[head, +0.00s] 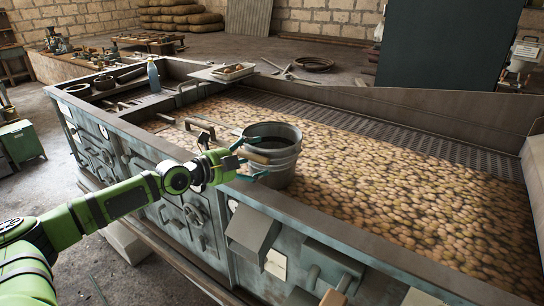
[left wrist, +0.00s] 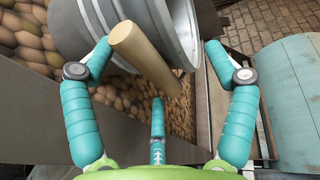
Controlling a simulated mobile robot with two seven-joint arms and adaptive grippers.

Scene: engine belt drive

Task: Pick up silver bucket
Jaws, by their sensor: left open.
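The silver bucket (head: 281,166) stands upright on the bed of round brown produce, near the front edge of the big machine. It has a wooden grip (head: 251,156) on its near side. My left gripper (head: 256,162) is at the bucket's left side with its fingers apart. In the left wrist view the bucket (left wrist: 178,30) fills the top, and its wooden grip (left wrist: 145,55) lies between the open teal fingers of my left gripper (left wrist: 155,62). I cannot tell whether any finger touches it. My right gripper is not in view.
The machine's metal front rim (head: 330,222) runs below the bucket. The produce bed (head: 420,185) is open to the right of the bucket.

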